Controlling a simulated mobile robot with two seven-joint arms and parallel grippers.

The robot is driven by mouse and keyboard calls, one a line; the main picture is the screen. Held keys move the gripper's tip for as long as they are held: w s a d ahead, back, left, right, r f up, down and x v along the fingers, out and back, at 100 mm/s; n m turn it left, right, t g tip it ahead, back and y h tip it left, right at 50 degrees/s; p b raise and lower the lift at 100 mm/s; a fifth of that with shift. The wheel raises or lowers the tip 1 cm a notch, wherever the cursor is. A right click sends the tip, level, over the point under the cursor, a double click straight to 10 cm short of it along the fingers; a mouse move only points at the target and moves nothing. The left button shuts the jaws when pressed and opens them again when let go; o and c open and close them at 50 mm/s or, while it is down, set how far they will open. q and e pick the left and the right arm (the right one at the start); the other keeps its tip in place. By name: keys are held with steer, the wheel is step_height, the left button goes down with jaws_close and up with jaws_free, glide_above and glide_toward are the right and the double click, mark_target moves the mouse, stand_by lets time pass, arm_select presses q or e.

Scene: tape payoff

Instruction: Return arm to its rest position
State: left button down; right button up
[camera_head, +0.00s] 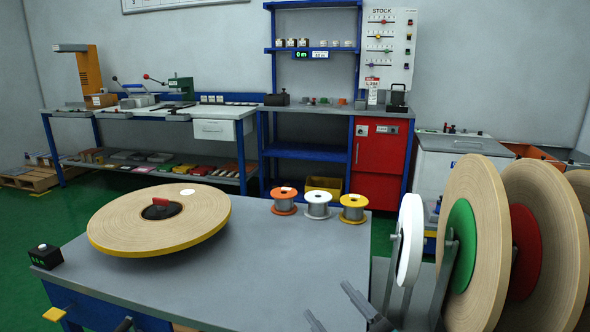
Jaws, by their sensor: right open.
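My right gripper (327,298) shows at the bottom edge, right of centre, over the front right part of the grey table. Its two dark fingers are apart with nothing between them. Most of my right arm is outside the picture. My left gripper is not in view. A big tan tape roll (116,218) with a yellow rim lies flat on the table at left, around a dark hub with a red handle (167,204). It is well away from my right gripper.
Orange (285,204), white (318,206) and yellow (352,208) spools stand at the table's back edge. A white reel (409,240) and large upright tape rolls (475,205) stand close on the right. A black box (45,256) sits at the left corner. The table's middle is clear.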

steer(key=s+d+f+m+g+h, duration=0.4)
steer(key=s+f, duration=0.3)
steer(key=f, duration=0.4)
steer(key=s+d+f+m+g+h, duration=0.3)
steer(key=s+d+f+m+h, duration=0.3)
steer(key=f, duration=0.5)
arm_select(q)
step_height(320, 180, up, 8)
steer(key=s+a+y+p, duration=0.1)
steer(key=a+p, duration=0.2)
steer(key=p, duration=0.9)
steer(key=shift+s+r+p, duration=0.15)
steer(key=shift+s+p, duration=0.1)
steer(key=shift+p, duration=0.05)
arm_select(e)
step_height(320, 180, up, 9)
steer(key=s+d, duration=0.1)
steer(key=shift+s+d+r+n, duration=0.15)
steer(key=shift+s+d+n, duration=0.15)
steer(key=shift+s, duration=0.05)
